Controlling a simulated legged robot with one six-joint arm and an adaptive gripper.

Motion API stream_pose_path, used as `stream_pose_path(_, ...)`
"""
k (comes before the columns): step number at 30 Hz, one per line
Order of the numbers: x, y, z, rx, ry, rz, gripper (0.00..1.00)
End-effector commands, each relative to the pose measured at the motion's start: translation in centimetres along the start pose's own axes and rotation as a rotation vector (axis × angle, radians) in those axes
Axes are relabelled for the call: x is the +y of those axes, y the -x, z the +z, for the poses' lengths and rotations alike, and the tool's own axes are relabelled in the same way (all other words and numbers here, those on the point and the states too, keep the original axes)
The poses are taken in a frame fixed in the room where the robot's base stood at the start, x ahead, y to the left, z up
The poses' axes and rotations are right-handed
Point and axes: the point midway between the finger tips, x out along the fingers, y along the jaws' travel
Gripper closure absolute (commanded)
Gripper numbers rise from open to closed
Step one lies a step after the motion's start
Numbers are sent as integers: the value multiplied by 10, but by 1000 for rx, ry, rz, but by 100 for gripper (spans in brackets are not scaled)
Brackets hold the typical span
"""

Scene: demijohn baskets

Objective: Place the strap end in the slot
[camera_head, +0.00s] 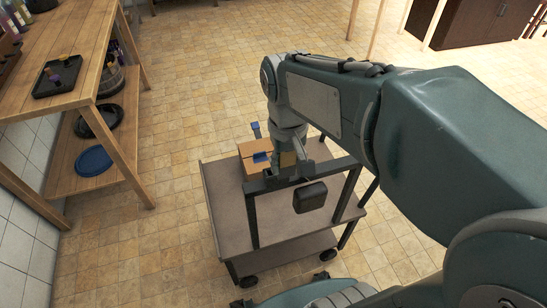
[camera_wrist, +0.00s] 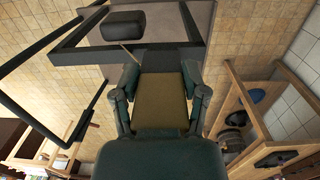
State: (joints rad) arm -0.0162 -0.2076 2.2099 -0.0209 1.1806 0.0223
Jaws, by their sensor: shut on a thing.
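A thin strip (camera_wrist: 130,50) runs from the fingertips toward a black block (camera_head: 310,197). That block also shows in the wrist view (camera_wrist: 123,25). I cannot make out the slot clearly.
A grey cart (camera_head: 222,205) with a dark metal frame (camera_head: 252,222) stands on the tiled floor. A wooden table (camera_head: 92,28) at the left bears a black tray (camera_head: 57,76), with a blue lid (camera_head: 93,160) on its lower shelf. Floor between them is clear.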

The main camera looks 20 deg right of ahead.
Motion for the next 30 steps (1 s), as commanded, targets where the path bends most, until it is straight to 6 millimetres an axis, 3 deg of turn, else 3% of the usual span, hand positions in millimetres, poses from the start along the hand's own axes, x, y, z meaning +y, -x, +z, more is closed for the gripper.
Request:
stream_pose_path(3, 0, -10, -22, -3, 0, 0, 100)
stream_pose_path(12, 1, -53, -61, -3, 0, 0, 100)
stream_pose_path(17, 1, -63, -70, -1, -1, 0, 100)
stream_pose_path(24, 0, -94, -74, 0, 0, 0, 100)
stream_pose_path(30, 0, -96, -74, 1, -1, 0, 100)
